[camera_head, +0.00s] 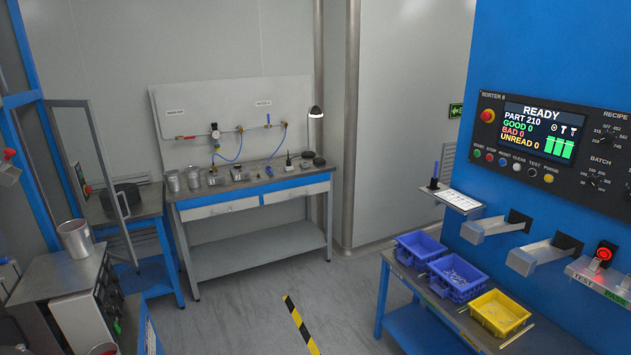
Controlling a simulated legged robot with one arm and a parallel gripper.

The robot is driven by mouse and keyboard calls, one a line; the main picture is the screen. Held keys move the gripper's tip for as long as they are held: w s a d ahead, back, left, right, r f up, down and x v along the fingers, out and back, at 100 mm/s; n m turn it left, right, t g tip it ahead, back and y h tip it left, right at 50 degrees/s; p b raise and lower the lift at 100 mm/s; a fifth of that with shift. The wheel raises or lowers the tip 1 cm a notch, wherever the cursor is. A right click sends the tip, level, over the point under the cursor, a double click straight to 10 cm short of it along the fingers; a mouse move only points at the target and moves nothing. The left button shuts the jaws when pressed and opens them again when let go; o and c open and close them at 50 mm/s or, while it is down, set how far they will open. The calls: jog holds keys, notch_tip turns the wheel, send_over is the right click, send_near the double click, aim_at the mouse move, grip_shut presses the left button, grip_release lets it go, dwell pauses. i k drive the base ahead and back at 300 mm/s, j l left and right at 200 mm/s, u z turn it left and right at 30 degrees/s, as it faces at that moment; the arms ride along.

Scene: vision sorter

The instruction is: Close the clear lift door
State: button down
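The clear lift door (98,105) is at the left, a see-through panel in a thin grey frame with an upright handle on its right side. It appears to stand open, swung out at an angle from the blue frame (30,150). A dark round part and a blue stand show through or behind it. My gripper is not in view, so whether it is open or shut is hidden.
A metal cup (75,239) stands on a grey-topped unit (45,278) below the door. A workbench (255,187) stands at the back wall. The blue sorter (560,60) and a bench with blue bins (455,277) and a yellow bin (499,312) fill the right.

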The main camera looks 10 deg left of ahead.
aim_at(85, 104)
jog(key=i+j+u, duration=0.25)
jog(key=i+u, duration=0.2)
jog(key=i, duration=0.15)
jog(key=i+u, duration=0.4)
jog(key=i, duration=0.15)
jog(key=i+l+u, duration=0.1)
jog(key=i+u, duration=0.35)
jog(key=i, duration=0.15)
jog(key=i+u, duration=0.3)
jog(key=i, duration=0.4)
jog(key=i+l+u, duration=0.15)
jog(key=i+u, duration=0.15)
jog(key=i, duration=0.4)
